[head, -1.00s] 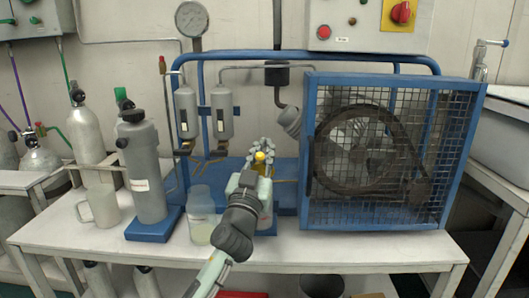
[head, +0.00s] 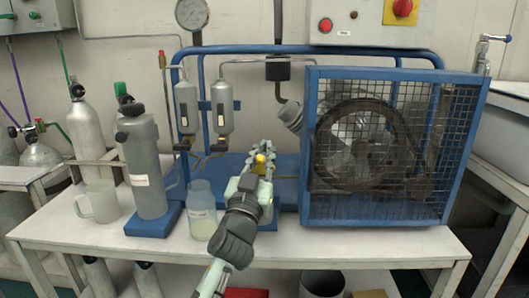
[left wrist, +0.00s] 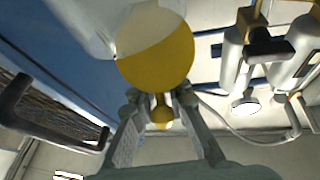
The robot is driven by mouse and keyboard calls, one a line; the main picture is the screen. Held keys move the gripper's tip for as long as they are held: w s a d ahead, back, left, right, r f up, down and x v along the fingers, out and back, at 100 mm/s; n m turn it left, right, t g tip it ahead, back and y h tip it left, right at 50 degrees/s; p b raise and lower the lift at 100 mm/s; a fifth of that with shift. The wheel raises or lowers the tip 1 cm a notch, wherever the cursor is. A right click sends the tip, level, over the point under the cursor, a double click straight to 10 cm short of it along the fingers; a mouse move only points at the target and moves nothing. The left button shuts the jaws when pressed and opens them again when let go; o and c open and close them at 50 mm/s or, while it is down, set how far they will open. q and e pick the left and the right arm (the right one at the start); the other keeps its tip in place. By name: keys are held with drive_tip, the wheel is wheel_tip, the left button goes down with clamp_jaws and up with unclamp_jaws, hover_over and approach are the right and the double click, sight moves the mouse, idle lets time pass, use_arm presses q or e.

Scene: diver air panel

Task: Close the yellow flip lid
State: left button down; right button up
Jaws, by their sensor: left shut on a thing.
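My left gripper (head: 263,160) reaches over the front of the blue compressor base. A yellow part, which I take to be the yellow flip lid (head: 261,159), shows between its fingers. In the left wrist view, the lid (left wrist: 165,62) is a round yellow shape with a pale area across its top. A smaller yellow piece below it sits between the fingertips of the gripper (left wrist: 160,108), which is shut on it. A pale, translucent body lies at the upper left of that view. My gripper and arm hide most of what is under the lid. The lid's exact angle is unclear. My right gripper is not in view.
A translucent bottle (head: 201,209) stands close left of my arm. A grey cylinder (head: 146,165) on a blue foot and a mug (head: 99,202) stand farther left. The caged compressor (head: 385,150) is close on the right. The white table front (head: 360,245) is clear.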

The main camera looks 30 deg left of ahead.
sight(259, 162)
use_arm(q)
drive_tip(key=shift+s+d+r+t, duration=0.2)
drive_tip(key=shift+r+t, duration=0.1)
drive_tip(key=shift+r, duration=0.35)
drive_tip(key=c, duration=1.6)
unclamp_jaws()
drive_tip(key=shift+s+r, duration=0.1)
drive_tip(key=shift+r, duration=0.05)
drive_tip(key=shift+f, duration=0.2)
drive_tip(key=shift+s+f, duration=0.1)
drive_tip(key=shift+f, duration=0.05)
drive_tip(key=shift+v, duration=3.55)
drive_tip(key=shift+s, duration=0.1)
drive_tip(key=shift+c, duration=0.2)
